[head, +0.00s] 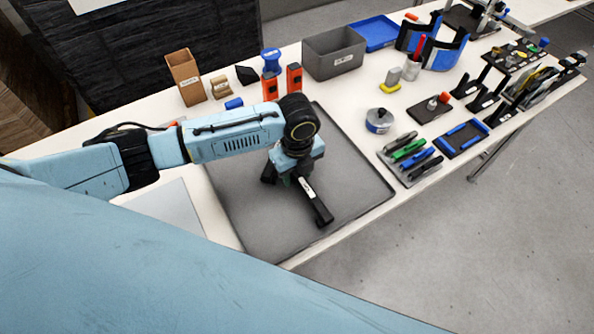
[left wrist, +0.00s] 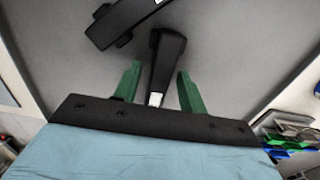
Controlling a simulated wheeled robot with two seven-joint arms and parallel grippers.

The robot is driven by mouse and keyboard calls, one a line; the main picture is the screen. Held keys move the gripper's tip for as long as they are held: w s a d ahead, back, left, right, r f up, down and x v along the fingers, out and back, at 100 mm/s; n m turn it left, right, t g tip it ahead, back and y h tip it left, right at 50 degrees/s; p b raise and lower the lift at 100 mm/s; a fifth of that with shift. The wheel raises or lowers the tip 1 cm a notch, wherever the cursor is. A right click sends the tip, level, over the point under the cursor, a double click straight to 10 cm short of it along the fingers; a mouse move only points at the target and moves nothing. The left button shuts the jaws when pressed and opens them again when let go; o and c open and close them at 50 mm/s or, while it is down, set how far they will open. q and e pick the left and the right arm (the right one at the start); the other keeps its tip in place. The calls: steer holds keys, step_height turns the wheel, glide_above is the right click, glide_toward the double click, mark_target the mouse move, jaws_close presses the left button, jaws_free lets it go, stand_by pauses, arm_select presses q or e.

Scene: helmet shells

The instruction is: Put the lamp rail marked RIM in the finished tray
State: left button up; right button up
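A black rail-like part (head: 321,213) with a small white label lies on the dark grey mat (head: 350,160), partly under my left gripper (head: 290,180). Another black part (head: 268,173) shows just left of the gripper. In the left wrist view, the green fingers of my left gripper (left wrist: 160,88) are apart. A black part (left wrist: 166,58) with a white label lies between them, with gaps on both sides. A second black part (left wrist: 125,20) lies beyond the fingertips. The label lettering is too small to read, so I cannot tell which part is RIM. My right gripper is not in view.
A grey bin (head: 335,68) and a flat blue tray (head: 375,33) stand at the back; I cannot tell which is the finished tray. A round tin (head: 379,121) and a rack of coloured tools (head: 411,157) stand right of the mat. The mat's right part is clear.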

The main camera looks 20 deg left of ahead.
arm_select(q)
step_height(320, 180, up, 12)
steer(key=p, duration=0.1)
steer(key=shift+r+p, duration=0.2)
steer(key=shift+p, duration=0.15)
stand_by(0.6)
